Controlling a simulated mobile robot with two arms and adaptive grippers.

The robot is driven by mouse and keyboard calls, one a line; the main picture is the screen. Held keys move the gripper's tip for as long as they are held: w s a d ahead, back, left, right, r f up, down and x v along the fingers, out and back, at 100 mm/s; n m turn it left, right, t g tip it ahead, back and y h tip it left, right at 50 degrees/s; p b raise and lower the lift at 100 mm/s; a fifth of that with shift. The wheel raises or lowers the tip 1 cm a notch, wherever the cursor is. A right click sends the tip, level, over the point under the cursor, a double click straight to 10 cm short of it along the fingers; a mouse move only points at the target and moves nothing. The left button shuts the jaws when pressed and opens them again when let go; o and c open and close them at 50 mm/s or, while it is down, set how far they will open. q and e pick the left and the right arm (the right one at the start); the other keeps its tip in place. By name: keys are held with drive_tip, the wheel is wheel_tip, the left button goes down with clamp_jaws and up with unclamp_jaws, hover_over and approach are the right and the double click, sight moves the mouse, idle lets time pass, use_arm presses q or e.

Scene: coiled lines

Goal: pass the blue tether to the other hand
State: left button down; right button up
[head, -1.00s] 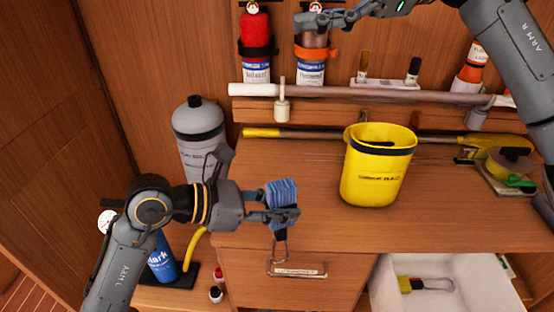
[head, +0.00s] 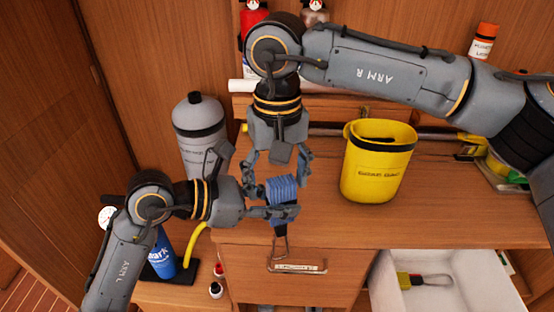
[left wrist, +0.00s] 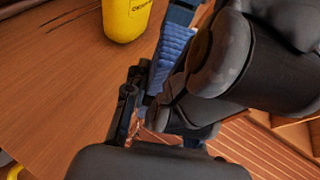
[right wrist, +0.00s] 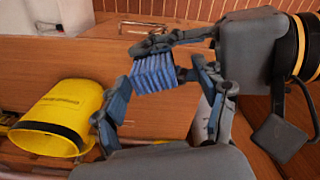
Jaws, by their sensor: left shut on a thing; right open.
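The blue tether (head: 281,188) is a bundled coil of blue line with a metal clip hanging below it, held over the front edge of the counter. My left gripper (head: 284,212) is shut on it from the left. My right gripper (head: 277,165) points down from above, open, with its fingers apart just over the top of the coil. In the right wrist view the blue coil (right wrist: 155,73) lies just beyond the open right fingers (right wrist: 160,120), with the left fingers across it. In the left wrist view the coil (left wrist: 170,55) is partly hidden by my gripper.
A yellow bucket (head: 375,180) stands on the counter to the right. A grey cylinder (head: 200,130) stands at the left.

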sight(280, 226)
wheel_tip(280, 226, down, 7)
drive_tip(key=shift+r, duration=0.2)
use_arm(q)
drive_tip(key=shift+r, duration=0.1)
use_arm(e)
drive_tip(key=shift+f, duration=0.45)
drive_tip(key=shift+s, duration=0.1)
use_arm(q)
drive_tip(key=shift+r, duration=0.1)
use_arm(e)
drive_tip(key=shift+a, duration=0.15)
drive_tip(key=c, duration=1.4)
use_arm(q)
drive_tip(key=c, duration=1.5)
unclamp_jaws()
drive_tip(key=shift+d, duration=0.1)
use_arm(e)
drive_tip(key=shift+s, duration=0.1)
clamp_jaws()
use_arm(q)
drive_tip(key=o, duration=0.5)
use_arm(e)
drive_tip(key=shift+r, duration=0.1)
